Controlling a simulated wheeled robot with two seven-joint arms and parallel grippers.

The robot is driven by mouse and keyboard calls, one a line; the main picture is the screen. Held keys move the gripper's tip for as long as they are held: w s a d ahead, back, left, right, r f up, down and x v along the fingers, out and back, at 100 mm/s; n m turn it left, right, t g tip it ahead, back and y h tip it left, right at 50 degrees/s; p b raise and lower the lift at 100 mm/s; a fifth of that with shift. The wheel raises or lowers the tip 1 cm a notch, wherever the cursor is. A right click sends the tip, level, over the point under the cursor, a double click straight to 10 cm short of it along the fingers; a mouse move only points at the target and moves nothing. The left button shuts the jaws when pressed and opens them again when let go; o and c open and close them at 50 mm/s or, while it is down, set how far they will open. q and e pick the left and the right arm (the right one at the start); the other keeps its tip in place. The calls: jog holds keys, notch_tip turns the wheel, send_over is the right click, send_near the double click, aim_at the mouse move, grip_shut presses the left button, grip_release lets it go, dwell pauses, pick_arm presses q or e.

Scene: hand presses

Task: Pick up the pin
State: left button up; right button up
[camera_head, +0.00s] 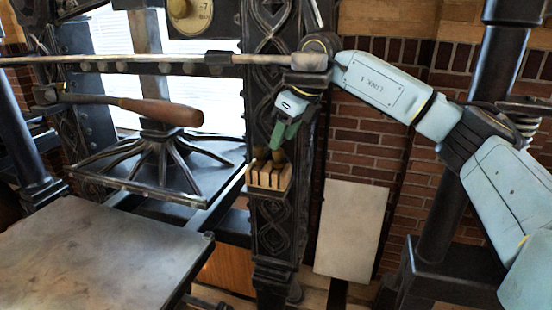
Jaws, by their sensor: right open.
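A small wooden holder (268,177) with slots is fixed to the dark ornate column of the press. Small brownish rounded tops (261,161) show at its upper edge; I cannot tell for sure which one is the pin. My right gripper (279,148) has green fingers and points down just above the holder, close to these tops. It is open, and no lifted thing shows between its fingers. The fingers partly hide what stands in the holder. My left gripper is not in view.
The cast-iron column (273,235) stands right behind the holder. A long metal bar (180,60) crosses above. A wooden-handled lever (160,110) and a black spoked plate (150,165) are at left. A flat grey bed (90,260) fills the lower left. A pale board (350,230) leans on brick.

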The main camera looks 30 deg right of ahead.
aim_at(281, 149)
jog(key=x, duration=0.3)
jog(key=shift+s+d+f, duration=0.1)
jog(key=shift+s+f, duration=0.1)
jog(key=shift+f, duration=0.3)
jog(key=shift+w+f, duration=0.3)
jog(key=shift+f, duration=0.25)
grip_shut()
